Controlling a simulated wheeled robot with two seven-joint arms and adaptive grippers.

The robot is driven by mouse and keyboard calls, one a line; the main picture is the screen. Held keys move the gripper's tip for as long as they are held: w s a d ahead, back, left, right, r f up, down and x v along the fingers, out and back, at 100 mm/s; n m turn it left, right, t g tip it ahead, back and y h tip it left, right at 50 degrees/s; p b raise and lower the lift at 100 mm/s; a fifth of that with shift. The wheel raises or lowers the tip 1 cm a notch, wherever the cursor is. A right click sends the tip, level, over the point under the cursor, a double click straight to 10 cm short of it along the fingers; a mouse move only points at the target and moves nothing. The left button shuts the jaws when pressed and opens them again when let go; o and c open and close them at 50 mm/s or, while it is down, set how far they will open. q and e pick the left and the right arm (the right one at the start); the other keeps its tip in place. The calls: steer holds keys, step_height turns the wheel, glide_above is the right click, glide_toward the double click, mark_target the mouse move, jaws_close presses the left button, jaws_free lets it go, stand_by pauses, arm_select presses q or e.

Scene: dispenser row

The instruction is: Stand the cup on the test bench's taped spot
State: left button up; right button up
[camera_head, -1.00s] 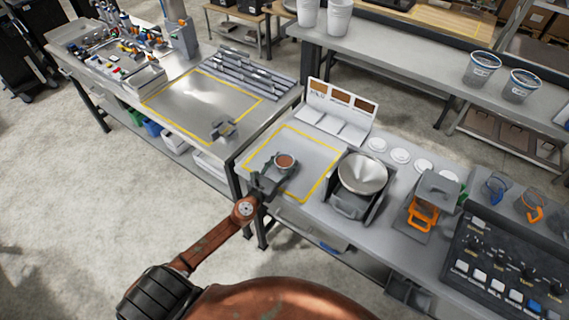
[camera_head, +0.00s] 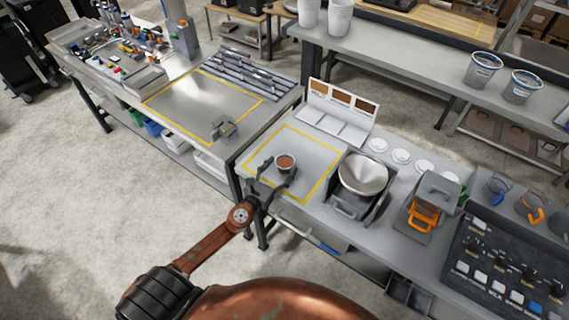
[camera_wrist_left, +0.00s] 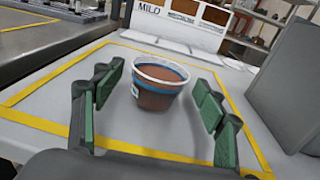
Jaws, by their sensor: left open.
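The cup (camera_head: 286,163) is small and clear with a brown filling and a blue band. It stands upright on the bench inside the yellow taped spot (camera_head: 323,189). In the left wrist view the cup (camera_wrist_left: 159,84) is between the two green-padded fingers, with a gap on each side. My left gripper (camera_head: 276,171) is open around the cup, and the left wrist view shows the same open gripper (camera_wrist_left: 155,108). My right gripper is not in view.
An orange-handled device (camera_head: 423,214) and a dark control panel (camera_head: 510,260) are farther right.

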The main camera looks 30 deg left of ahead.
arm_select(q)
steer(key=s+b, duration=0.1)
steer(key=s, duration=0.7)
steer(key=shift+s+r, duration=0.1)
steer(key=shift+r, duration=0.05)
steer(key=shift+s+r+b, duration=0.1)
steer(key=shift+s+b, duration=0.25)
steer(key=shift+s, duration=0.1)
steer(key=shift+a+r, duration=0.1)
